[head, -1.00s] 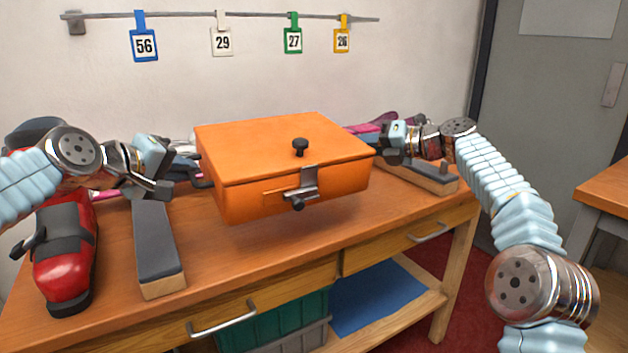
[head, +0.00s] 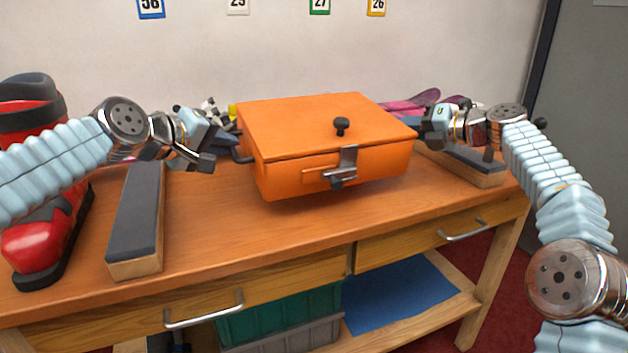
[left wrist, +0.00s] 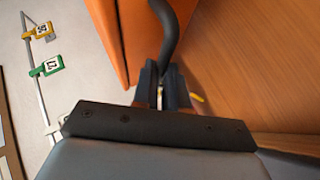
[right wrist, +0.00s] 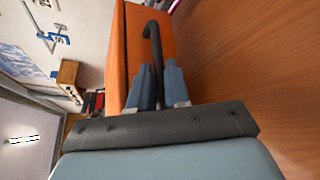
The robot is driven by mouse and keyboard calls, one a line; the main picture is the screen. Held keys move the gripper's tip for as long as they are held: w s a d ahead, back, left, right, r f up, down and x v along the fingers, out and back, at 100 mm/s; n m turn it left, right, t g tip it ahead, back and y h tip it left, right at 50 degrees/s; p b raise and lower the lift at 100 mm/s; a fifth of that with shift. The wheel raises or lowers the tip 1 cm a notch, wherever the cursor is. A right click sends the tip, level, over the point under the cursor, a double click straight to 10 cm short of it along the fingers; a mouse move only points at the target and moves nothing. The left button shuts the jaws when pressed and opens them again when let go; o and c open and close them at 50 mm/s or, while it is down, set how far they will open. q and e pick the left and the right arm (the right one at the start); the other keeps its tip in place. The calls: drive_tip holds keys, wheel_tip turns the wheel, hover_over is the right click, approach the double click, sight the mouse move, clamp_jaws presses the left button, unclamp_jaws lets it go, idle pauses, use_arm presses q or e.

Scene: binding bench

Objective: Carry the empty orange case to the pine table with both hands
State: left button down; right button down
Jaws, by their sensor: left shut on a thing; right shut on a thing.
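The orange case (head: 325,130) is closed and level, and seems to hang a little above the bench top. A black latch (head: 343,168) and knob show on it. My left gripper (head: 215,150) is shut on the case's black left handle; the left wrist view shows this handle (left wrist: 172,35) between the fingers. My right gripper (head: 432,128) is at the right side; the right wrist view shows its fingers (right wrist: 157,85) closed on the other black handle (right wrist: 151,38). I cannot make out the pine table for certain.
Below is a wooden bench (head: 230,225) with drawers. A grey-topped block (head: 137,212) and red boot (head: 45,240) stand left; another padded block (head: 470,165) lies right. Pink items lie behind the case. Number tags hang on the wall. A grey door (head: 590,120) is at right.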

use_arm(q)
drive_tip(key=shift+a, duration=0.1)
